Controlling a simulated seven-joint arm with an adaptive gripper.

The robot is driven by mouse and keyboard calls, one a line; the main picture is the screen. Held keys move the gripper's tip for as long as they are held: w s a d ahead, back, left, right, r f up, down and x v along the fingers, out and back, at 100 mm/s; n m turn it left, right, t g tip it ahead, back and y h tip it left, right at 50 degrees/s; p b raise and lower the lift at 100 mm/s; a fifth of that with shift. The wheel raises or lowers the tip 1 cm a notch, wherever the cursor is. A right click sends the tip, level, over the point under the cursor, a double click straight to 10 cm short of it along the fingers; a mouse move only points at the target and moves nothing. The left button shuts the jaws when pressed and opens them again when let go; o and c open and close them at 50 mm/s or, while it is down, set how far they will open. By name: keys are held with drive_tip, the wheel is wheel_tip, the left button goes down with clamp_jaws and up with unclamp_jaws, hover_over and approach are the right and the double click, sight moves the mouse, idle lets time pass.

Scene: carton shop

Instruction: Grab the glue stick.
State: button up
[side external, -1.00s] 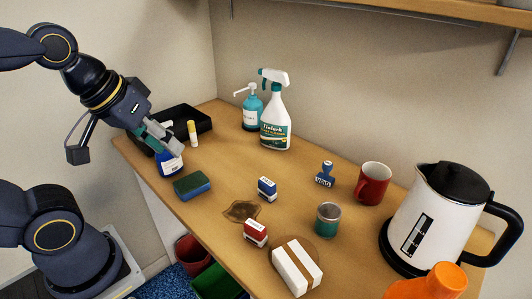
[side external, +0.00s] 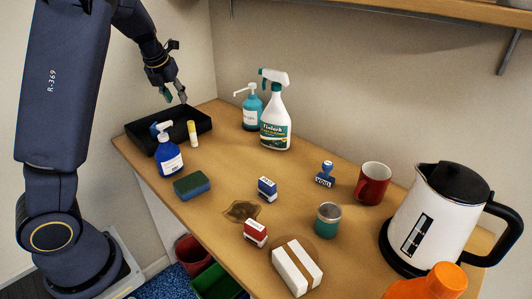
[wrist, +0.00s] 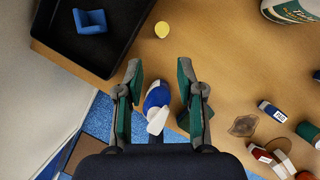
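The glue stick (side external: 193,133), white with a yellow cap, stands upright on the table just right of the black tray in the side view. In the wrist view its round yellow top (wrist: 162,29) shows beyond my fingertips. My gripper (side external: 175,97) hangs in the air above the tray and glue stick, touching neither. In the wrist view my gripper (wrist: 159,70) has its two fingers spread with nothing held between them. A blue bottle with a white pump top (side external: 169,155) stands nearby, and from above it (wrist: 157,98) appears between the fingers, lower down.
The black tray (side external: 138,134) holds a blue item (wrist: 90,21). A teal pump bottle (side external: 252,112) and a spray bottle (side external: 275,127) stand behind. A sponge (side external: 192,186), stamps, a red mug (side external: 373,184) and a kettle (side external: 430,215) occupy the rest. Open table lies right of the glue stick.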

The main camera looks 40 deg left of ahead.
sight(193, 130)
drive_tip(key=x, duration=1.1)
drive_tip(key=shift+s+d+f, duration=0.1)
drive_tip(key=shift+f, duration=0.2)
drive_tip(key=shift+w+x, duration=0.2)
drive_tip(key=shift+x, duration=2.8)
drive_tip(key=shift+d+r, duration=0.1)
clamp_jaws()
